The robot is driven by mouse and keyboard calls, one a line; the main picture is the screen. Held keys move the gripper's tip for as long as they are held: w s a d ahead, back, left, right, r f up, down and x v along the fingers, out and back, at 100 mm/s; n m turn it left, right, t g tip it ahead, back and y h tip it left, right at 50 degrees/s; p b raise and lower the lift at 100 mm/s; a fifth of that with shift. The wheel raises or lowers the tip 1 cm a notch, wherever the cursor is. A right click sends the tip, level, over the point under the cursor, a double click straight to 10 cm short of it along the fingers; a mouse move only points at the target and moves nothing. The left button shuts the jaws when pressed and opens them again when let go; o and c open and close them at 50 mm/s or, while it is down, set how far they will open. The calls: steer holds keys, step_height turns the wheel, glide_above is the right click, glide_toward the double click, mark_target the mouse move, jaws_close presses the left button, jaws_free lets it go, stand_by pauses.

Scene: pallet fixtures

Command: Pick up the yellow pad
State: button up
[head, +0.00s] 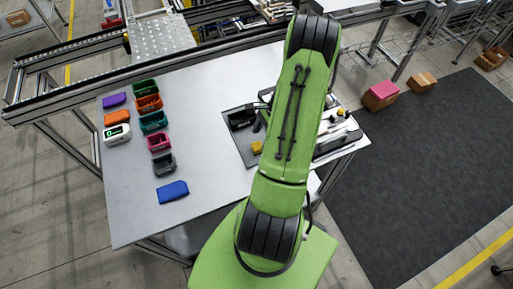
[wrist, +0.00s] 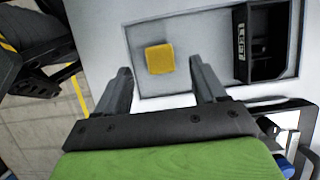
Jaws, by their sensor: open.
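The yellow pad (wrist: 160,59) is a small square block lying on a grey recessed panel (wrist: 205,88) of the table. In the wrist view it sits beyond and between the two fingertips of my gripper (wrist: 160,75), which is open and empty. In the head view the yellow pad (head: 257,147) shows just left of my green arm. My gripper is hidden behind the arm in the head view.
A black bin (wrist: 264,42) stands right of the pad in the wrist view. Several coloured bins and blocks, including a blue block (head: 172,191), stand on the left of the table (head: 215,160). The table's middle is bare.

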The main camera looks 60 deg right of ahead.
mark_target(257, 145)
steer(key=x, duration=0.5)
steer(key=shift+f, duration=0.2)
steer(key=c, duration=1)
step_height(257, 145, up, 10)
steer(key=shift+r+p, duration=0.1)
steer(key=shift+p, duration=0.2)
steer(key=shift+c, duration=0.2)
